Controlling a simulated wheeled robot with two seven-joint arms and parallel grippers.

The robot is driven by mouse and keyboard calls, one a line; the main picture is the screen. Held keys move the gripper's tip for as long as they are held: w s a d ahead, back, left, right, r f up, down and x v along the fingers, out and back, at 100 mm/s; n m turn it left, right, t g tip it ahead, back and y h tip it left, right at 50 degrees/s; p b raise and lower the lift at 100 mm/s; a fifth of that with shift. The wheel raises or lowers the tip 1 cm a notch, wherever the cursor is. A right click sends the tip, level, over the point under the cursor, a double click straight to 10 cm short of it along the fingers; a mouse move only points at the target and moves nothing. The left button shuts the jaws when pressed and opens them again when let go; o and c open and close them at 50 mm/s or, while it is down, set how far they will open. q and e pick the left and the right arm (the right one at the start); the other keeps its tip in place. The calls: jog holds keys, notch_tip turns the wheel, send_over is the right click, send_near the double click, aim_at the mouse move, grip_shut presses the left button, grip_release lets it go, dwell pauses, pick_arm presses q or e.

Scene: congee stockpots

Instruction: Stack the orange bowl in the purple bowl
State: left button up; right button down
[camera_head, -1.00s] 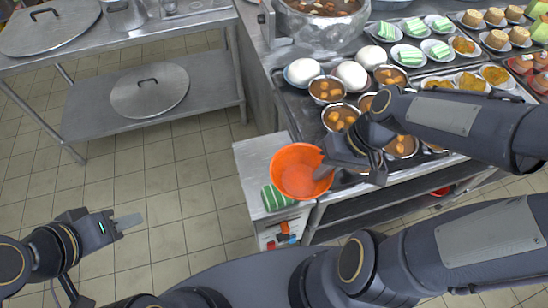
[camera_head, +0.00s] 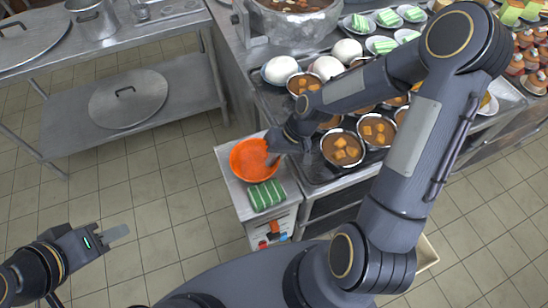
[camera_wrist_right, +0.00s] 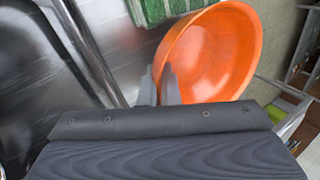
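The orange bowl (camera_head: 250,163) is upright over the small metal side stand, beside the green-striped cloth. My right gripper (camera_head: 275,157) is at the bowl's right rim in the head view. In the right wrist view the two fingers (camera_wrist_right: 160,88) are close together at the near left rim of the orange bowl (camera_wrist_right: 215,55), one inside and one outside. Whether the bowl touches the stand cannot be told. No purple bowl shows in either view; anything under the orange bowl is hidden. My left gripper (camera_head: 118,233) is empty over the floor at lower left.
The green-striped cloth (camera_head: 266,195) lies on the side stand (camera_head: 231,187), near the bowl. Right of it, the counter holds several bowls of brown food (camera_head: 342,148), white buns (camera_head: 281,69) and a large pot (camera_head: 292,22). A shelved table with a lid (camera_head: 128,98) stands at left.

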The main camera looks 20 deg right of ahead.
jog(key=shift+f, duration=0.25)
jog(key=shift+f+b, duration=0.15)
jog(key=shift+b, duration=0.15)
jog(key=c, duration=1.7)
grip_release()
jog(key=w+v, duration=0.1)
jog(key=v, duration=1.1)
jog(key=s+r+t, duration=0.1)
jog(key=s+r, duration=0.2)
jog(key=s, duration=0.2)
jog(key=s+r+t+h, duration=0.1)
jog(key=s+r+t, duration=0.1)
jog(key=s, duration=0.3)
jog(key=s+r+t, duration=0.1)
jog(key=s+r, duration=0.2)
jog(key=s, duration=0.2)
jog(key=shift+s+a+r+t+h, duration=0.2)
jog(key=shift+r+t+h, duration=0.1)
jog(key=shift+r+h, duration=0.1)
jog(key=shift+o, duration=0.6)
jog(key=shift+s+a, duration=0.1)
jog(key=shift+s, duration=0.45)
